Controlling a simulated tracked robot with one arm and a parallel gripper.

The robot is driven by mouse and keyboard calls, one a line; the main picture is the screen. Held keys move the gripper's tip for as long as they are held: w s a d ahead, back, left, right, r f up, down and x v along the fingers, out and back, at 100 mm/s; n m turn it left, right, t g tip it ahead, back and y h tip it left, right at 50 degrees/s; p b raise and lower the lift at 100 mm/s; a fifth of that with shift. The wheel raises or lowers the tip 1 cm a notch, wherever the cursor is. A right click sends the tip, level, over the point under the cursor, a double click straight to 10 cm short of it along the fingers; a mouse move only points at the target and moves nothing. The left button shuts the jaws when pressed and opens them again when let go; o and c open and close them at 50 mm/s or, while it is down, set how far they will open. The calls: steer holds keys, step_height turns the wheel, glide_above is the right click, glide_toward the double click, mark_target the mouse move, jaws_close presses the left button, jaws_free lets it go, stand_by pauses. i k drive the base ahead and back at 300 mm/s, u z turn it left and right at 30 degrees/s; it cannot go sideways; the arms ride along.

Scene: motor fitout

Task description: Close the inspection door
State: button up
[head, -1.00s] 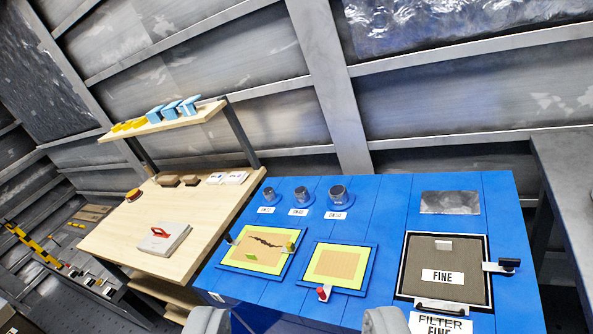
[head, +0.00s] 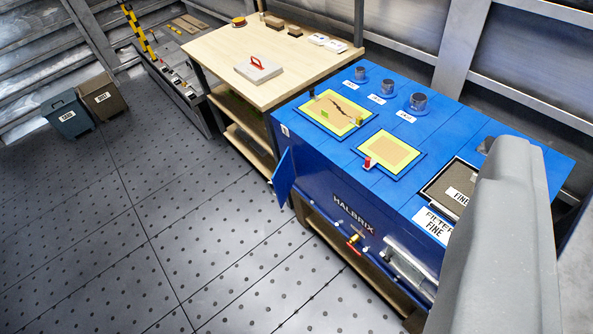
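A small blue door (head: 284,176) stands open at the left end of the front of the blue HALBRIX machine (head: 325,190). It sticks out from the machine's side over the floor. A large grey part of my arm or gripper (head: 510,240) fills the right of the view and hides the machine's right end. I see no pair of fingertips, so I cannot tell the gripper's opening. Nothing of mine appears to touch the blue door; a wide gap lies between them in the picture.
A wooden workbench (head: 265,90) with a red-handled block (head: 257,68) stands beyond the machine. Valves with red and yellow handles (head: 354,243) stick out from the machine's front. Two bins (head: 103,97) stand far left. The dotted floor before the machine is clear.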

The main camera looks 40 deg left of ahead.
mark_target(283, 179)
steer(key=z, duration=1.95)
steer(key=k, duration=2.4)
steer(key=u, duration=1.85)
steer(key=i, duration=1)
